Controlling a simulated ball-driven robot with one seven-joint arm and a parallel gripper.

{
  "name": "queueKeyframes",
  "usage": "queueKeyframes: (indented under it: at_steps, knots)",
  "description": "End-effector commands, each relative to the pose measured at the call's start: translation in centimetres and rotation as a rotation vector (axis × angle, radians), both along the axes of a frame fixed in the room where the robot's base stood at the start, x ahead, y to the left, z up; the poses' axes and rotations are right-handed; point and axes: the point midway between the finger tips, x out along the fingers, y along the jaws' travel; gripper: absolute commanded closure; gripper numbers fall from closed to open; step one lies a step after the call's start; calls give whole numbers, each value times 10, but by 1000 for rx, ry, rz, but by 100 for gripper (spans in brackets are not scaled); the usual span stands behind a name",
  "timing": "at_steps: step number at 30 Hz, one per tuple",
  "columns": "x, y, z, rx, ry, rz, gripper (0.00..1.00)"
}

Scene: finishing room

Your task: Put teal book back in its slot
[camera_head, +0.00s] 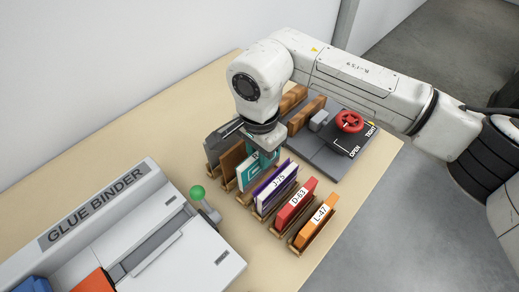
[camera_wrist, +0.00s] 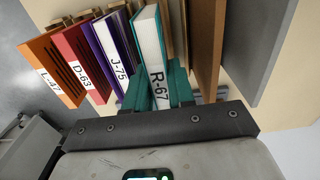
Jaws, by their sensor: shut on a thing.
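The teal book (camera_head: 249,174), labelled R-67 on its white spine (camera_wrist: 157,75), stands between the purple book (camera_head: 277,186) and a brown board (camera_head: 232,160). My gripper (camera_head: 264,155) reaches down over it from above. In the wrist view, the teal fingers of my gripper (camera_wrist: 160,88) are shut on the two sides of the book at its spine. The book is in line with the row of wooden slots (camera_head: 284,237). Its lower edge is partly hidden, so I cannot tell whether it rests fully in a slot.
The red D-63 book (camera_head: 297,203) and orange L-47 book (camera_head: 318,221) stand in slots towards the front. A grey board (camera_head: 217,140) stands behind the brown one. The glue binder (camera_head: 130,235) with a green-knobbed lever (camera_head: 198,192) is left. A clamp with a red wheel (camera_head: 349,121) is at right.

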Motion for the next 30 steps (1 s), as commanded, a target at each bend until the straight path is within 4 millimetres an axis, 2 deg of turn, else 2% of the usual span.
queueKeyframes:
  at_steps: [6,12,30]
  knots:
    - [0,0,-25,1,2,-1,100]
    - [0,0,-37,1,0,-1,100]
    - [0,0,-38,0,0,0,100]
